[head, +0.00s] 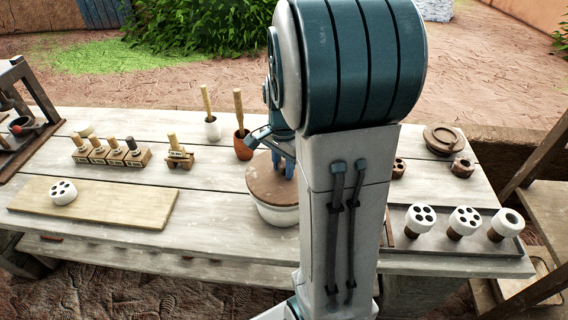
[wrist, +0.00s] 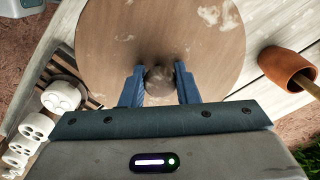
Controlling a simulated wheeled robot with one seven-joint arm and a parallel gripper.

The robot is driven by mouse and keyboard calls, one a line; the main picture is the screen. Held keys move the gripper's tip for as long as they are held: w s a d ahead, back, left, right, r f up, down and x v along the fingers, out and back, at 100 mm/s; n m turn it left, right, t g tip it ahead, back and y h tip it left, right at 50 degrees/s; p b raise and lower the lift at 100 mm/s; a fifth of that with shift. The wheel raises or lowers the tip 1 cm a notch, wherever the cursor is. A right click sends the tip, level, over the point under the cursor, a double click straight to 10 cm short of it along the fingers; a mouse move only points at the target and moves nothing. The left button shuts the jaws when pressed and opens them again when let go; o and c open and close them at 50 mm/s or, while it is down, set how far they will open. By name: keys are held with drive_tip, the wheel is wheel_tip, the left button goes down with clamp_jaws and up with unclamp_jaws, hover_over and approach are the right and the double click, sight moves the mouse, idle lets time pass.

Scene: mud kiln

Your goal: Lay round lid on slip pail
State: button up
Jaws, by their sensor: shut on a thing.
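The round lid (head: 268,183) is a brown wooden disc with pale smears and a dark knob (wrist: 159,85) at its middle. My gripper (wrist: 159,72) is shut on this knob, with one blue finger on each side. The lid fills the upper middle of the wrist view (wrist: 205,50). The slip pail (head: 278,214) is a white round vessel on the table, directly under the lid. The lid covers its mouth and looks roughly level and centred; I cannot tell whether it fully touches the rim. My arm hides the right side of the lid and pail.
A terracotta pot (head: 243,147) and a white cup (head: 212,130) with wooden handles stand behind the pail. A tray (head: 400,243) with white-topped pieces is at right.

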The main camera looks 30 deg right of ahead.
drive_tip(key=o, duration=1)
drive_tip(key=shift+f, duration=0.1)
drive_tip(key=shift+c, duration=0.2)
wheel_tip(320, 180, up, 19)
drive_tip(key=p, duration=0.4)
drive_tip(key=shift+p, duration=0.3)
drive_tip(key=s+a+f+n+t, duration=0.3)
drive_tip(key=s+a+f+n, duration=0.3)
drive_tip(key=s+a+n, duration=0.5)
drive_tip(key=s+n, duration=0.1)
drive_tip(key=n, duration=0.2)
drive_tip(key=shift+s+a+f, duration=0.2)
drive_tip(key=shift+s+a, duration=0.1)
drive_tip(key=shift+s, duration=0.05)
